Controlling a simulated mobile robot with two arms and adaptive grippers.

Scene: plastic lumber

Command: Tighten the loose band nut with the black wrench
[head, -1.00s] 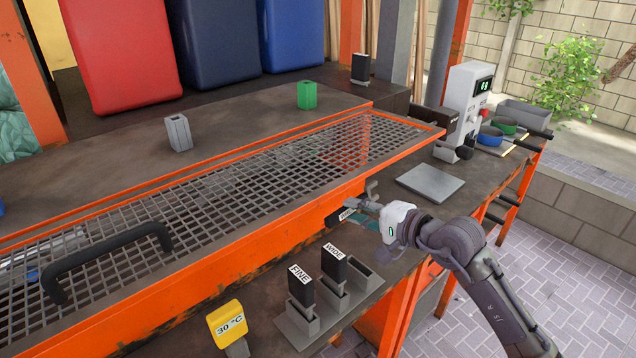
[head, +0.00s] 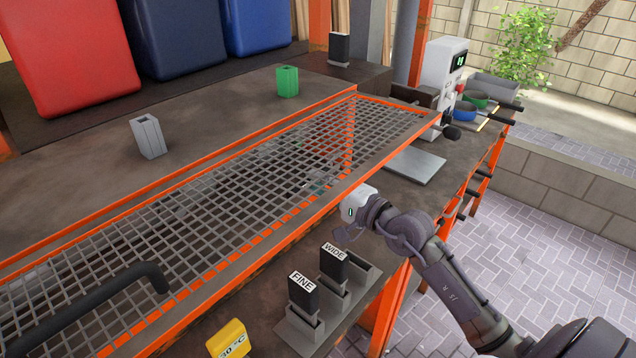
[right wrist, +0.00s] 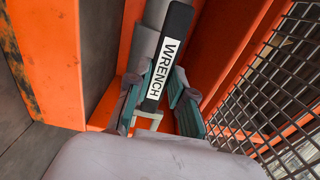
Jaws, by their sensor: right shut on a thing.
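The black wrench (right wrist: 166,60), with a white WRENCH label, is between the fingers of my right gripper (right wrist: 156,100) in the right wrist view. That gripper is shut on it. In the head view my right gripper's fingers (head: 320,185) show only faintly through the mesh guard, and the wrench cannot be made out there. In the wrist view the wrench reaches up over a grey cylinder (right wrist: 152,42) between orange walls. I cannot make out the loose band nut in either view. My left gripper is not in view.
The orange-framed mesh guard (head: 240,180) with a black handle (head: 90,305) lies over my right gripper. FINE (head: 303,292) and WIDE (head: 334,263) black blocks stand in grey holders in front. A grey plate (head: 415,165) lies right, before a white control box (head: 440,75).

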